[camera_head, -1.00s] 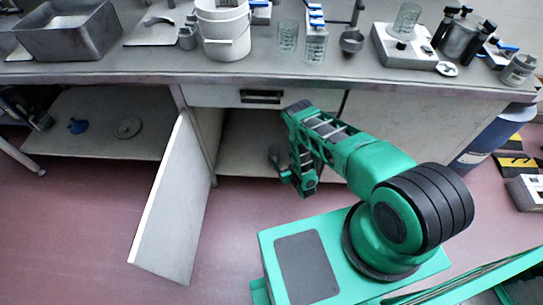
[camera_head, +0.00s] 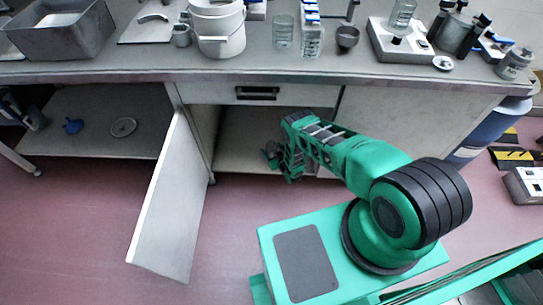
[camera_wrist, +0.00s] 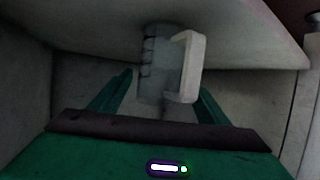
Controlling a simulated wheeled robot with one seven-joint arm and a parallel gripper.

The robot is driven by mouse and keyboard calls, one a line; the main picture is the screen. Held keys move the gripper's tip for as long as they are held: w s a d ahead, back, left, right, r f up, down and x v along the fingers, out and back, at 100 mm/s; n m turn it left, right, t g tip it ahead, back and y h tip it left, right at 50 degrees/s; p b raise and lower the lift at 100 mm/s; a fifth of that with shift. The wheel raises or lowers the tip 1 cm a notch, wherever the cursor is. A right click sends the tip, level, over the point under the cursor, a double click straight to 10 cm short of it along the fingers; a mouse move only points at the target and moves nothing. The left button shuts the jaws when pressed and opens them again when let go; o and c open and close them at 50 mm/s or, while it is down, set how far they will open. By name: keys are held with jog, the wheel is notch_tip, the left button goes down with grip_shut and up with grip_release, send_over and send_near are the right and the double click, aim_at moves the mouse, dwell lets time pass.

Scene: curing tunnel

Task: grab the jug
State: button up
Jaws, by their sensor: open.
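The jug (camera_wrist: 152,72) shows in the wrist view as a grey, see-through vessel with marks on its side and a pale, squared handle (camera_wrist: 188,68) on its right. My gripper (camera_wrist: 166,84) is open, with one green finger at each side of the jug in the picture. The jug appears ahead of the fingers or between their tips; I cannot tell the exact depth or any contact. In the head view my gripper (camera_head: 271,155) is at the open cabinet under the counter, and the jug is not visible there.
The cabinet door (camera_head: 168,205) stands open left of my arm. A closed drawer (camera_head: 258,93) and the counter edge lie above the opening. The counter holds a white bucket (camera_head: 218,28), glassware and a grey basin (camera_head: 62,30). The cabinet interior is dim, with pale walls close by.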

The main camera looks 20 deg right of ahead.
jog(key=shift+c, duration=0.4)
jog(key=c, duration=1.1)
jog(key=shift+r, duration=0.1)
